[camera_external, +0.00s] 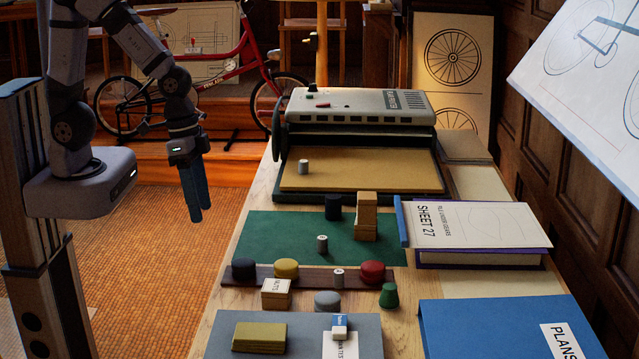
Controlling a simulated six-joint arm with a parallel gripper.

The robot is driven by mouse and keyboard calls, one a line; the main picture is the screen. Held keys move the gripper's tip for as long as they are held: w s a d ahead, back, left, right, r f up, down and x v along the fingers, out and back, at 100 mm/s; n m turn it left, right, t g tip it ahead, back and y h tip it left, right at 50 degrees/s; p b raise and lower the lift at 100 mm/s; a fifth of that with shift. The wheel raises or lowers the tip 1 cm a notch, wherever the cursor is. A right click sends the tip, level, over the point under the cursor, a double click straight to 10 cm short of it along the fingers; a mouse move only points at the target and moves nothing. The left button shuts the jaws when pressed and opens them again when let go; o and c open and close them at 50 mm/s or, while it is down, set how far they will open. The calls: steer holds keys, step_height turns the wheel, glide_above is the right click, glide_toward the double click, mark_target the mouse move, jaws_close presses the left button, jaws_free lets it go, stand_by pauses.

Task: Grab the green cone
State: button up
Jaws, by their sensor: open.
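The green cone (389,295) is a small dark green piece with a cut-off top. It stands upright on the table near the right end of the dark wooden strip, just in front of the red round piece (372,272). My gripper (196,215) has blue fingers pointing down. It hangs over the floor to the left of the table, far from the cone. It is open and holds nothing that I can see.
A wooden block stack (366,216) stands on the green mat (275,240). A large machine (360,110) is at the back.

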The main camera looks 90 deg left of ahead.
steer(key=w+d+f+t+b, duration=0.2)
steer(key=w+d, duration=0.2)
steer(key=w, duration=0.3)
steer(key=w+d+f+t+h+b, duration=0.1)
steer(key=w+d+f+t+b, duration=0.15)
steer(key=w, duration=0.55)
steer(key=w+d+f+t+b, duration=0.2)
steer(key=w+d, duration=0.2)
steer(key=w, duration=0.3)
steer(key=n+t+y+b, duration=0.2)
steer(key=t+y+b, duration=0.1)
steer(key=t+b, duration=0.1)
glide_toward(390, 294)
steer(key=shift+w+a+f, duration=0.3)
steer(key=shift+w+f, duration=0.05)
steer(key=shift+f, duration=0.25)
steer(key=shift+w+a+f, duration=0.35)
steer(key=shift+w+f, duration=0.05)
steer(key=shift+f, duration=0.15)
steer(key=shift+w+f+t+y+b, duration=0.25)
steer(key=shift+w+t+y+b, duration=0.15)
steer(key=shift+t+y, duration=0.2)
steer(key=shift+w, duration=0.1)
steer(key=shift+f+p+x, duration=0.2)
steer(key=shift+p+x, duration=0.3)
steer(key=shift+x, duration=3.05)
steer(key=shift+c, duration=0.6)
steer(key=c, duration=1)
